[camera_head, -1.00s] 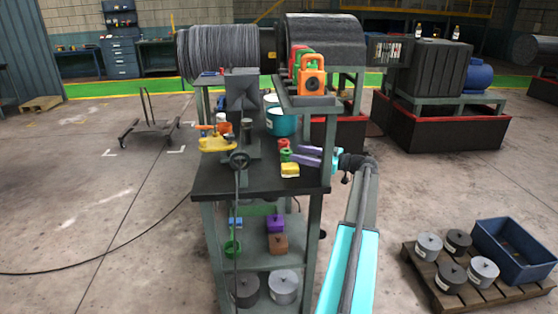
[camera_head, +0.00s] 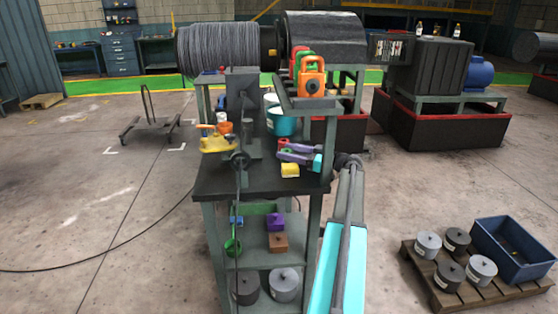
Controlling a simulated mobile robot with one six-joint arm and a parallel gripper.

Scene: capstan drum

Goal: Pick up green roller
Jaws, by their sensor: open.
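My gripper (camera_head: 283,152) reaches in from the right over the dark bench top. Its two purple fingers are open and point left. A small red piece (camera_head: 283,141) shows just behind the fingertips. The small green roller on the bench top is now mostly or wholly hidden by the fingers. I cannot tell whether it lies between them or beneath them. A yellow block (camera_head: 290,170) lies on the bench just in front of the fingers.
The bench top (camera_head: 215,186) carries a yellow tool (camera_head: 217,144) at left and a teal bucket (camera_head: 282,121) behind. A raised shelf holds orange, green and red blocks (camera_head: 311,76). A handwheel (camera_head: 239,159) stands near the front.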

